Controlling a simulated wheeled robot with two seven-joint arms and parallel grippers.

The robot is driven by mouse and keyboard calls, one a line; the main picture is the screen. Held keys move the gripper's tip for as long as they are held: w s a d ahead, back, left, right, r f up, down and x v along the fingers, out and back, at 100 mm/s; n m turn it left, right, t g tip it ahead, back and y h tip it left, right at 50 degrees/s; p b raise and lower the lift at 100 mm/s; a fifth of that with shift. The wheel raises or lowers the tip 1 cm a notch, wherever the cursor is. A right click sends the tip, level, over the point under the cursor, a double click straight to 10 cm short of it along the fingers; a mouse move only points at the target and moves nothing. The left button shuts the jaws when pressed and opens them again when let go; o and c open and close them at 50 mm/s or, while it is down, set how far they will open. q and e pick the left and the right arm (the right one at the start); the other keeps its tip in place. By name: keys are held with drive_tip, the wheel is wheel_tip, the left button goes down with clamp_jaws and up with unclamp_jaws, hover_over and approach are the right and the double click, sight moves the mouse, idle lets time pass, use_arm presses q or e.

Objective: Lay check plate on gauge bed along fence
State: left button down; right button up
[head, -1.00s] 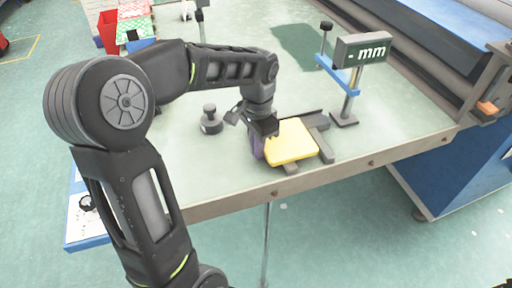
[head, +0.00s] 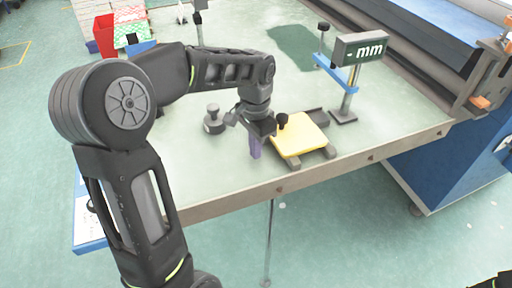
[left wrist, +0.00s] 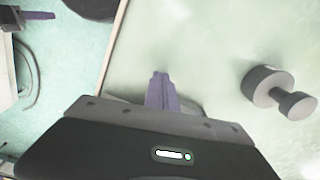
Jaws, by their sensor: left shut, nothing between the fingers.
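The yellow check plate (head: 301,142) with a dark knob (head: 282,120) at its far left corner lies on the dark gauge bed (head: 330,152). The bed's dark fence (head: 317,116) shows along the plate's far side; I cannot tell whether they touch. My left gripper (head: 255,150) has purple fingers pointing down just left of the plate, apart from it. Its fingers are shut and empty; they also show in the left wrist view (left wrist: 161,90). The plate is not visible in that view. A purple finger-like part (left wrist: 35,15) there may be my right gripper; its opening is unclear.
A grey knobbed cylinder (head: 214,121) stands left of the gripper. A post with a "- mm" display (head: 360,48) stands behind right of the bed. The table's front edge (head: 230,198) is close. A red bin (head: 104,35) is at the far left. The table's middle is clear.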

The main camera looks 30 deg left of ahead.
use_arm(q)
wheel_tip(320, 180, up, 10)
drive_tip(key=shift+w, duration=0.15)
drive_tip(key=shift+d, duration=0.1)
idle(0.6)
